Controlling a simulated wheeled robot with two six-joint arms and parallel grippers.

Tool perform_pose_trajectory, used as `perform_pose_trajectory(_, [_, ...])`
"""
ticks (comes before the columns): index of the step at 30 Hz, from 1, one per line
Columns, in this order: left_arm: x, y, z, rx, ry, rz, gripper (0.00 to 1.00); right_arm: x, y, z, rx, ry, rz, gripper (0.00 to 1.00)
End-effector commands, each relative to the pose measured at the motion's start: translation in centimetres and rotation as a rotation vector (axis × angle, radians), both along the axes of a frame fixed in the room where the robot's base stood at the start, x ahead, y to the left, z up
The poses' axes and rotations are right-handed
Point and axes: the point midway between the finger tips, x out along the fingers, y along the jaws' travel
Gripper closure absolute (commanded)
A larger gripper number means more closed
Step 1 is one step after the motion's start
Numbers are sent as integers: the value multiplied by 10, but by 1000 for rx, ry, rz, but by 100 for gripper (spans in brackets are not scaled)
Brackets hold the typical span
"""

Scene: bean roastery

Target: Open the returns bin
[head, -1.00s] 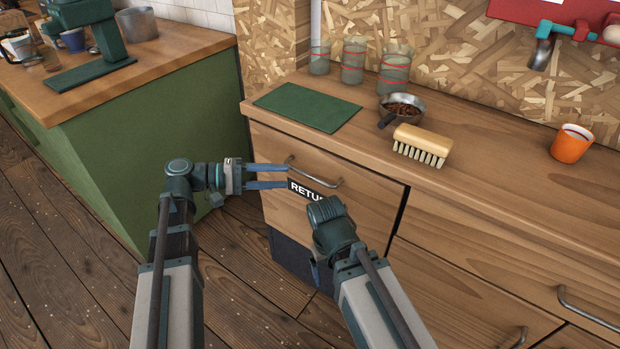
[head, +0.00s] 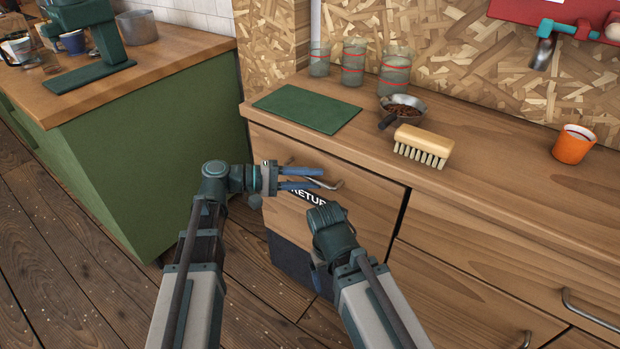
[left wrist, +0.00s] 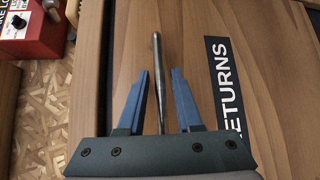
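The returns bin (head: 370,208) is a wooden front under the counter, flush with its neighbours and closed. Its dark label (head: 308,197) is partly covered in the head view; "RETURNS" runs sideways in the left wrist view (left wrist: 224,85). A grey metal bar handle (head: 338,184) is mounted above the label. My left gripper (head: 322,178) is open at the handle. In the left wrist view its blue fingers stand either side of the bar (left wrist: 157,75), with gaps on both sides. My right gripper is low before the bin, its fingertips mostly hidden by my wrist.
On the counter (head: 500,200) are a green mat (head: 308,110), a pan of beans (head: 403,108), a brush (head: 422,146), an orange cup (head: 573,144) and glass jars (head: 353,62). A green cabinet (head: 150,150) stands left. The floor before the bin is open.

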Motion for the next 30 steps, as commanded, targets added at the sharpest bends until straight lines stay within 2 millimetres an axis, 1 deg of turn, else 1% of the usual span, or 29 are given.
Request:
perform_pose_trajectory(1, [0, 0, 0, 0, 0, 0, 77, 0, 0, 0, 0, 0, 0, 13])
perform_pose_trajectory(3, [0, 0, 0, 0, 0, 0, 89, 0, 0, 0, 0, 0, 0, 13])
perform_pose_trajectory(5, [0, 0, 0, 0, 0, 0, 100, 0, 0, 0, 0, 0, 0, 13])
perform_pose_trajectory(30, [0, 0, 0, 1, 0, 0, 100, 0, 0, 0, 0, 0, 0, 13])
